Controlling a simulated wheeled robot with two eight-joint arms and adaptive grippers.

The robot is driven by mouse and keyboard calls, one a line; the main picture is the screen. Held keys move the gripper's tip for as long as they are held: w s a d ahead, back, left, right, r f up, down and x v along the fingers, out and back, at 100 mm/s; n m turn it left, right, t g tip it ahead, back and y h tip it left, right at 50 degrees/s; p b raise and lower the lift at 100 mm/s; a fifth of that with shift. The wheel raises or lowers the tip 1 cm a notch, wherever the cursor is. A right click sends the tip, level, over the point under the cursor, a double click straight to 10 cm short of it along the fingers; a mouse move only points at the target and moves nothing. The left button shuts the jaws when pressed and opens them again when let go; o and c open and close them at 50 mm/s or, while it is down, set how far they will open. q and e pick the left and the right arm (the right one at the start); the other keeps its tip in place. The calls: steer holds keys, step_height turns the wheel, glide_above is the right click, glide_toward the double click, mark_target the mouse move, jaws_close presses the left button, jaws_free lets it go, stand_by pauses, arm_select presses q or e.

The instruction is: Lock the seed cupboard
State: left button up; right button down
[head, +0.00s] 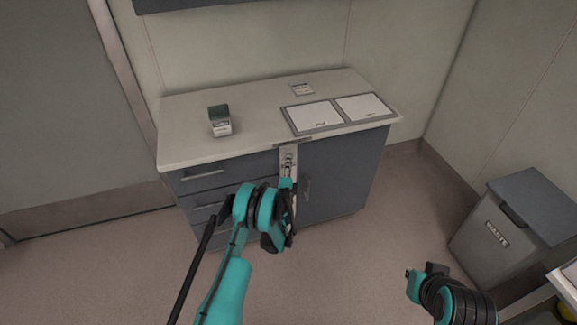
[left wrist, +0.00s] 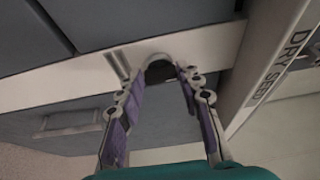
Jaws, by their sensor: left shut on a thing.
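The seed cupboard (head: 335,180) is the grey right-hand part of the cabinet under the worktop, with an upright handle (head: 307,188). A pale metal hasp plate (head: 289,153) runs down its front edge; it also shows as a pale strip in the left wrist view (left wrist: 75,70). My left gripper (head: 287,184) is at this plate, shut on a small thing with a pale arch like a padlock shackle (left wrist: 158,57). The arch lies against the strip; I cannot tell whether it passes through anything. My right gripper (head: 420,274) is low at right, away from the cabinet; its jaws are unclear.
A "DRY SEED" label (left wrist: 283,67) is on the worktop edge. On the worktop (head: 255,108) are a small green-and-white box (head: 219,122), a grey tray with two white sheets (head: 314,116) and a small card (head: 302,89). Drawers (head: 205,175) are at left. A waste bin (head: 495,237) stands at right.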

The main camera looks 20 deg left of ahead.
stand_by(0.5)
arm_select(q)
steer(key=o, duration=1.2)
steer(key=shift+c, duration=0.2)
steer(key=shift+m, duration=0.3)
steer(key=s+d+r+m+g+y+p, duration=0.35)
steer(key=s+d+r+m+g, duration=0.2)
steer(key=m, duration=0.75)
steer(key=s+a+r+n+g+h, duration=0.1)
steer(key=s+r+n+g, duration=0.1)
steer(key=s+r+n, duration=0.4)
steer(key=s+a+r+n+g+h+p, duration=0.1)
steer(key=s+r+n, duration=0.6)
steer(key=r, duration=0.7)
steer(key=shift+s+a+r+n+g, duration=0.2)
steer(key=shift+s+n+g, duration=0.1)
steer(key=shift+n+g, duration=0.1)
